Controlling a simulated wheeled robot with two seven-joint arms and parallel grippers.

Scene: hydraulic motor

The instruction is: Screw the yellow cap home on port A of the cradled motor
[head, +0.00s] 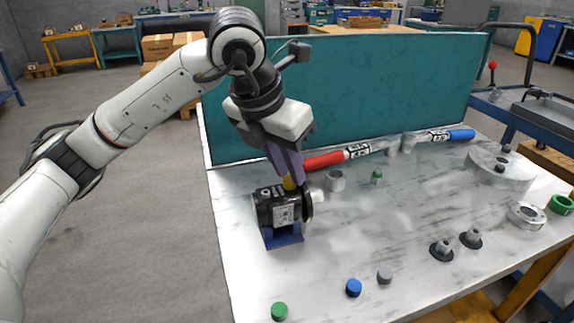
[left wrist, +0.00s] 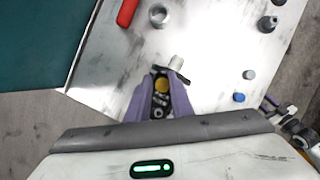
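The black motor (head: 282,208) with a pale label sits in a blue cradle (head: 283,237) at the left side of the table. It also shows between my fingers in the left wrist view (left wrist: 159,101). The yellow cap (head: 288,184) is at the top of the motor and shows in the left wrist view (left wrist: 161,84). My left gripper (head: 290,177) reaches down from above, its purple fingers on either side of the cap and apparently shut on it. The port under the cap is hidden, so I cannot tell how deep the cap sits. My right gripper is out of view.
A green cap (head: 279,311), a blue cap (head: 354,287) and a grey cap (head: 385,274) stand near the front. A red-handled tool (head: 323,160) and a grey ring (head: 335,181) lie behind the motor. A teal panel (head: 365,85) closes the table's back. The table middle is clear.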

